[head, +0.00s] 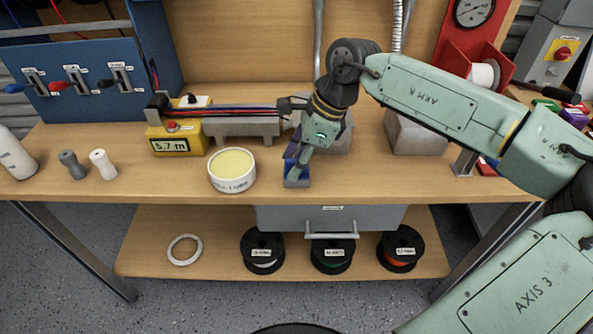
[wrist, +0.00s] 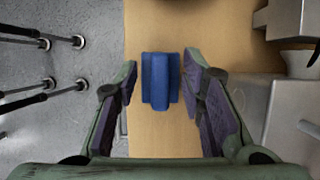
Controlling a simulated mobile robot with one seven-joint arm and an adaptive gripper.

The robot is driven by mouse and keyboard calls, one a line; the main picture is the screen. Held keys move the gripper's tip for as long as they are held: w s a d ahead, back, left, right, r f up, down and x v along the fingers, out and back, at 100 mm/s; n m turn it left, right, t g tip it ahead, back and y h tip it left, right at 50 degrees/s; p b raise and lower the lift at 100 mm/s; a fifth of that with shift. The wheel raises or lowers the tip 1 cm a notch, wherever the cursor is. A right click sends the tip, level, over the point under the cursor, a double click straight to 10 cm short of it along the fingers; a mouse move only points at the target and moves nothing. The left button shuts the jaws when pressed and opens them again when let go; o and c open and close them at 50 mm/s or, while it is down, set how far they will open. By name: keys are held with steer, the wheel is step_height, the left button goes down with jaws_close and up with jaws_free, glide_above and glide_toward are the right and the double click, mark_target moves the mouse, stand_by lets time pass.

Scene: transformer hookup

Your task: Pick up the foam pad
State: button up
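A small blue block (head: 297,181), which I take to be the foam pad, sits on the workbench near its front edge, just right of a round white tub. In the wrist view the blue block (wrist: 160,80) is centred, with a raised middle strip and lower sides. My gripper (wrist: 160,68) is open, with a dark purple-padded finger on each side of the block and a narrow gap at both sides. In the head view my gripper (head: 299,158) points down over the block and hides part of it. I cannot tell the exact height between them.
The white tub (head: 232,185) with a pale yellow top stands close on the left. A yellow box (head: 178,143) reading 5.7 m and a grey cable holder (head: 243,130) stand behind. A grey drawer (head: 280,217) hangs under the bench. Bare wood lies right of the block.

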mark_target(296, 159)
jaws_close()
stand_by(0.3)
stand_by(0.3)
step_height(296, 159, up, 10)
steer(key=shift+r+b, duration=0.1)
steer(key=shift+b, duration=1.05)
steer(key=c, duration=0.7)
jaws_free()
jaws_close()
